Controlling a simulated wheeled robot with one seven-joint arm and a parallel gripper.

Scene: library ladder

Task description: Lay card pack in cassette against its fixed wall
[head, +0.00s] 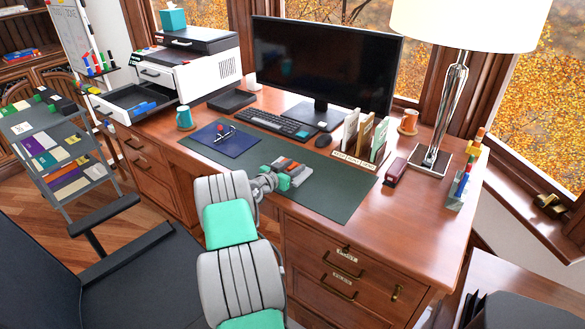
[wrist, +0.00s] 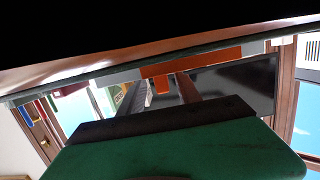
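My gripper (head: 280,177) is low over the front part of the dark green desk mat, right at a small cluster of grey, white and orange-red pieces. An orange-red block (head: 286,164), possibly the card pack, shows at this cluster, just beyond my gripper. A pale grey piece (head: 299,175), possibly part of the cassette, is beside it. In the wrist view an orange piece (wrist: 205,62) lies across the middle, beyond the dark edge of my gripper body. The cassette's fixed wall cannot be made out.
The green mat (head: 333,193) is clear to the right of the cluster. A blue folder (head: 224,142) lies to the left.

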